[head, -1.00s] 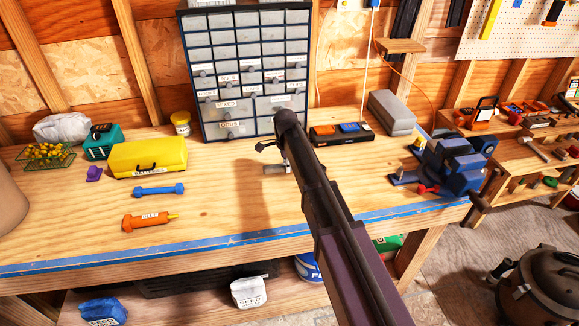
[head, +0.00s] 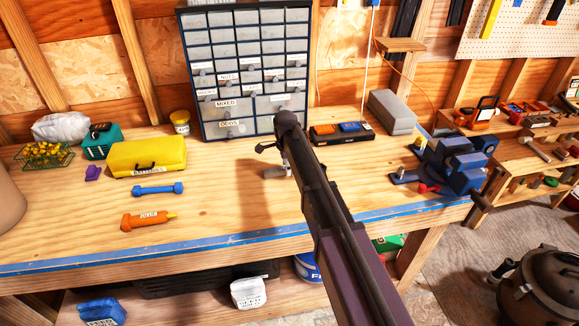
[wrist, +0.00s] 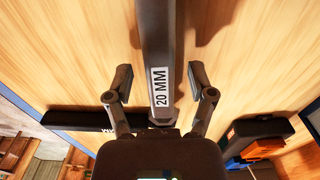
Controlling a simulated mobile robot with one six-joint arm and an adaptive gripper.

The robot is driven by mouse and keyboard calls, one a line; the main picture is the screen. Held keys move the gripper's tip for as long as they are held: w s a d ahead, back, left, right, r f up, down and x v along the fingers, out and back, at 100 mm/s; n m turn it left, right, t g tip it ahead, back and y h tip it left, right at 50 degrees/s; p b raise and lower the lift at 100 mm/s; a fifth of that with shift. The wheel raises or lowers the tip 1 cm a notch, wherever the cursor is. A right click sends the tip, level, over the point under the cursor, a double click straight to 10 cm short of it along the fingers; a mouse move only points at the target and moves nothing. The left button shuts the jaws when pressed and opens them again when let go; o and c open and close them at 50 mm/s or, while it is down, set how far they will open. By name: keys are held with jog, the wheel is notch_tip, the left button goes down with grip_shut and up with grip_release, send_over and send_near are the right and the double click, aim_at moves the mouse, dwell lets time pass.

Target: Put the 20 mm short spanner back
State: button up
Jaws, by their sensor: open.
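In the wrist view a dark grey bar with a white "20 MM" label, the short spanner (wrist: 158,40), runs up the middle of the picture. My gripper (wrist: 160,76) is open, with one finger on each side of the spanner and a visible gap on both sides. In the head view my gripper (head: 284,163) is low over the middle of the bench, mostly hidden by my arm. A small grey piece shows just left of it; I cannot tell whether it is the spanner.
The drawer cabinet (head: 245,75) stands behind my gripper. A black tray (head: 341,139) with orange and blue items lies to its right, then a grey case (head: 392,112) and a blue vise (head: 455,165). A blue dumbbell-shaped thing (head: 158,189) lies left; bench between is clear.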

jog(key=shift+r, duration=0.15)
notch_tip(320, 180, up, 13)
jog(key=p, duration=1.3)
jog(key=shift+a, duration=0.1)
dwell(0.7)
jog(key=s+d+n, duration=1.4)
jog(key=s+d, duration=1.1)
jog(key=s, duration=0.1)
jog(key=shift+n, duration=0.4)
